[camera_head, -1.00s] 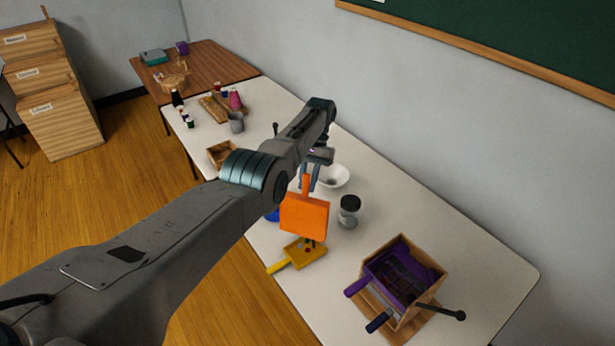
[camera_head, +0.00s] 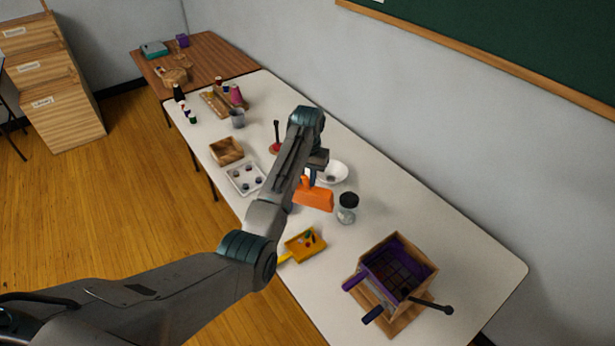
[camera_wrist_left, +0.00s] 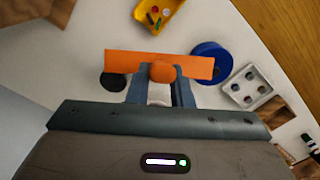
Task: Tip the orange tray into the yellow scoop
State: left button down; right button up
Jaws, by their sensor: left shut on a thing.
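The orange tray (camera_head: 315,195) is in the jaws of my left gripper (camera_head: 308,179), held by its handle above the white table, left of a glass jar. In the left wrist view the tray (camera_wrist_left: 120,61) shows as a narrow orange strip across the fingertips; its inside is hidden there. The yellow scoop (camera_head: 293,248) lies on the table near its front edge, apart from the tray, with several small coloured pieces in it. The scoop also shows at the top of the left wrist view (camera_wrist_left: 171,8). My right gripper is in neither view.
A dark-lidded jar (camera_head: 347,210) and a white bowl (camera_head: 340,172) stand close to the tray. A wooden box with purple parts (camera_head: 397,268) stands at the right.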

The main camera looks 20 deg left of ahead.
pick_arm(q)
jog(key=t, duration=0.4)
jog(key=shift+r, duration=0.4)
jog(key=shift+t, duration=0.8)
jog(key=t+b, duration=0.2)
jog(key=r+t+b, duration=0.1)
jog(key=t+b, duration=0.4)
jog(key=b, duration=0.1)
jog(key=shift+r+h, duration=0.25)
jog(key=shift+h, duration=0.15)
jog(key=shift+w+r+t+b, duration=0.1)
jog(key=shift+r+t+b, duration=0.1)
jog(key=shift+t+b, duration=0.3)
jog(key=shift+r, duration=0.35)
